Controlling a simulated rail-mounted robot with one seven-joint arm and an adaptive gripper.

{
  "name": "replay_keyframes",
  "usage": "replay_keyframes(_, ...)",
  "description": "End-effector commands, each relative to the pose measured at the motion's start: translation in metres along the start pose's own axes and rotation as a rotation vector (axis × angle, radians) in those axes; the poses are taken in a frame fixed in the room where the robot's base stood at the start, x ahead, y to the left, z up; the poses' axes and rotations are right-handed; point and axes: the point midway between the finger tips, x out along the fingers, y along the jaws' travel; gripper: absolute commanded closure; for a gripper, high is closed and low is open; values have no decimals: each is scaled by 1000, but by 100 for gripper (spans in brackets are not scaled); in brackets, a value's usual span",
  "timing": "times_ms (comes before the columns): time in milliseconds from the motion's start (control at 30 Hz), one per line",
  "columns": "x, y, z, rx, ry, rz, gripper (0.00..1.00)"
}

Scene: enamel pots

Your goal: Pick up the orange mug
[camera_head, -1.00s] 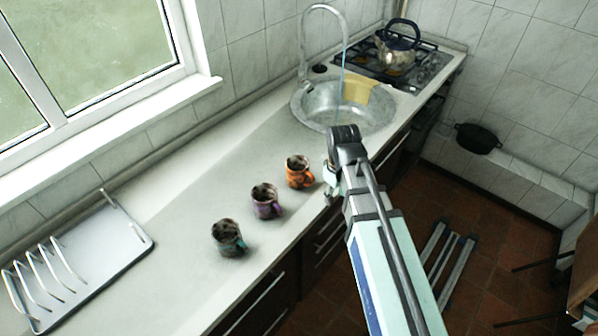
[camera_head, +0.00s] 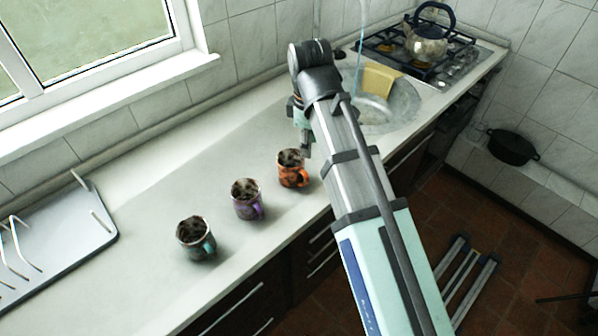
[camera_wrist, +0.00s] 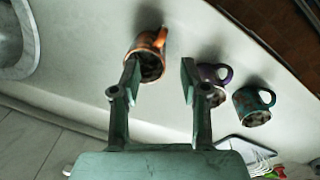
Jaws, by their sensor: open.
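The orange mug (camera_head: 291,169) stands upright on the counter, the rightmost of three mugs in the head view, with its handle to the right. In the wrist view the orange mug (camera_wrist: 147,62) is at top centre, just beyond my fingertips and nearer the left finger, which overlaps its edge. My gripper (camera_wrist: 159,78) is open with nothing held. In the head view my gripper (camera_head: 303,138) is just behind and above the orange mug, partly hidden by my arm. Whether a finger touches the mug, I cannot tell.
A purple mug (camera_head: 246,199) and a teal-handled dark mug (camera_head: 196,239) stand in a row to the left. The sink (camera_head: 400,105) and a stove with a kettle (camera_head: 428,42) lie to the right. A dish rack (camera_head: 62,240) is at far left.

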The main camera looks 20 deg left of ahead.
Motion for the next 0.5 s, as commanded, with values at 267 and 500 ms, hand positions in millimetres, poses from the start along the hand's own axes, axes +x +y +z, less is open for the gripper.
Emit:
replay_keyframes(267,38,-2,1,1,-2,-3,55)
replay_keyframes(500,75,-1,1,2,-1,-2,55)
